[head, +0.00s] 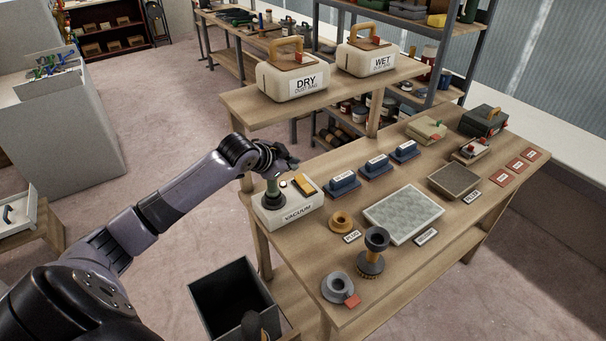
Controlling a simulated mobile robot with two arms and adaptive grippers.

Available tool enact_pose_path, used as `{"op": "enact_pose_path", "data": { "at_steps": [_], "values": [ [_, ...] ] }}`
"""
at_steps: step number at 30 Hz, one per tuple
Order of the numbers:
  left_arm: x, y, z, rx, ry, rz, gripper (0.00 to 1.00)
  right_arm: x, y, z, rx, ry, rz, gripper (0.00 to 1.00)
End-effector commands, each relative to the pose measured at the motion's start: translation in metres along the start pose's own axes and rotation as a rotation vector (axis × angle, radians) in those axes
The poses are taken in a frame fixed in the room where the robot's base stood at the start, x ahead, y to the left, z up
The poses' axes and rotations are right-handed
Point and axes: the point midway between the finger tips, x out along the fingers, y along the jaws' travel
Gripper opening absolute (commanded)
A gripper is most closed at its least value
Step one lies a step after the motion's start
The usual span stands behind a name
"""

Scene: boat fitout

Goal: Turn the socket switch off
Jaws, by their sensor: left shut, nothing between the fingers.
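A white box labelled VACUUM (290,213) sits at the near left corner of the workbench. On its top are a yellow switch (304,184), which looks like the socket switch, and a dark green round plug-like piece (273,194) at the left. I cannot tell the switch's on or off position at this size. My left gripper (286,164) is shut and empty, just above and behind the box, close to the switch. Whether it touches the switch is unclear.
Blue blocks (374,164) stand on the workbench right of the box. A raised shelf (328,105) behind holds DRY and WET containers. A dark bin (217,299) stands below.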

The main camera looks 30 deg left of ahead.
Motion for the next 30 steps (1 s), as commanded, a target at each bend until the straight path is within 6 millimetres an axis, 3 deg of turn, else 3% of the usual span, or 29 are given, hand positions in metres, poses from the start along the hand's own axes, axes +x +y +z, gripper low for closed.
{"op": "enact_pose_path", "data": {
  "at_steps": [18,30],
  "values": [
    [0.095,0.000,0.001,0.000,-0.003,0.001,0.00,-0.025,0.000,-0.001,0.000,-0.001,-0.001,0.00],
    [0.119,0.001,0.027,0.003,0.000,0.000,0.00,-0.033,0.000,-0.003,0.000,0.000,-0.001,0.00]
  ]
}}
